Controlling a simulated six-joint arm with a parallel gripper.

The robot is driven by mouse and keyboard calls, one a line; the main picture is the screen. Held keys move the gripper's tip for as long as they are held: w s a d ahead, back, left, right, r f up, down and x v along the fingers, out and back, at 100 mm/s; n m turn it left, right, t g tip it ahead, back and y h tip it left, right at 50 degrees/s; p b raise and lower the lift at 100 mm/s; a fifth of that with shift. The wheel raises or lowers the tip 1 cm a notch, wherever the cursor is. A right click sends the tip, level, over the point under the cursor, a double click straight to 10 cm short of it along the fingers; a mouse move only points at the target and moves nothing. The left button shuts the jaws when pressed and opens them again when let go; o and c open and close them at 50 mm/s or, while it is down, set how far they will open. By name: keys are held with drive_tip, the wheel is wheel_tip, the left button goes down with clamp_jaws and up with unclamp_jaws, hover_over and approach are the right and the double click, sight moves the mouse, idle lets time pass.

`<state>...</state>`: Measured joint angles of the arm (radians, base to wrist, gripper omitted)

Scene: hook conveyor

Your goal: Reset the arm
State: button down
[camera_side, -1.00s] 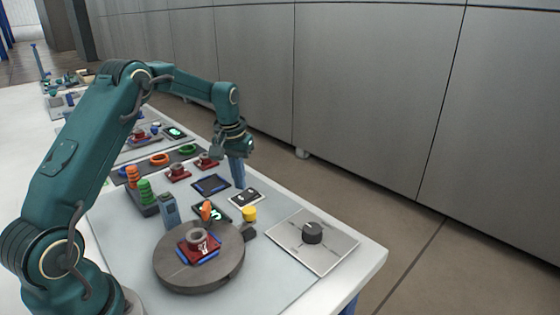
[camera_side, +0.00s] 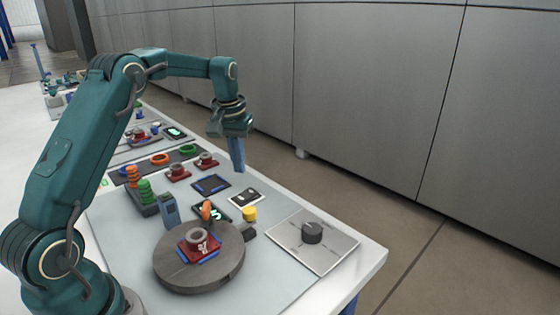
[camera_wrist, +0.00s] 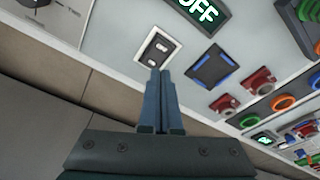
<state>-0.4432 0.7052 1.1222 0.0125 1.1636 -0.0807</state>
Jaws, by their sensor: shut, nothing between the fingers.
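My gripper (camera_side: 237,167) points down in the side view, its blue fingers shut and empty above the right edge of the table. The fingers appear apart from the plate. A display reading OFF (camera_wrist: 197,12) shows at the top of the wrist view.
A grey turntable (camera_side: 172,272) carries a red block with a grey ring (camera_side: 198,242). A dial plate (camera_side: 335,253) sits at the right corner. A yellow knob (camera_side: 250,214), a dark pad (camera_side: 211,184) and coloured rings on posts (camera_side: 144,188) stand nearby. Free space lies right of the table.

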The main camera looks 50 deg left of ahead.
drive_tip(key=s+d+r+m+t, duration=0.2)
drive_tip(key=s+d+r, duration=0.1)
drive_tip(key=d+r, duration=0.35)
drive_tip(key=s+d+r+m+t, duration=0.1)
drive_tip(key=s+d+r, duration=0.35)
drive_tip(key=r, duration=0.25)
drive_tip(key=s+d+f+m, duration=0.1)
drive_tip(key=s+d+f, duration=0.1)
drive_tip(key=s, duration=0.2)
drive_tip(key=s+d+f+m, duration=0.1)
drive_tip(key=s+d+f, duration=0.1)
drive_tip(key=s, duration=0.3)
drive_tip(key=s+d+f+m+t, duration=0.1)
drive_tip(key=s+d+f, duration=0.1)
drive_tip(key=s+f, duration=0.1)
drive_tip(key=shift+s+d+f+h, duration=0.2)
drive_tip(key=shift+s+h, duration=0.2)
drive_tip(key=shift+s, duration=0.45)
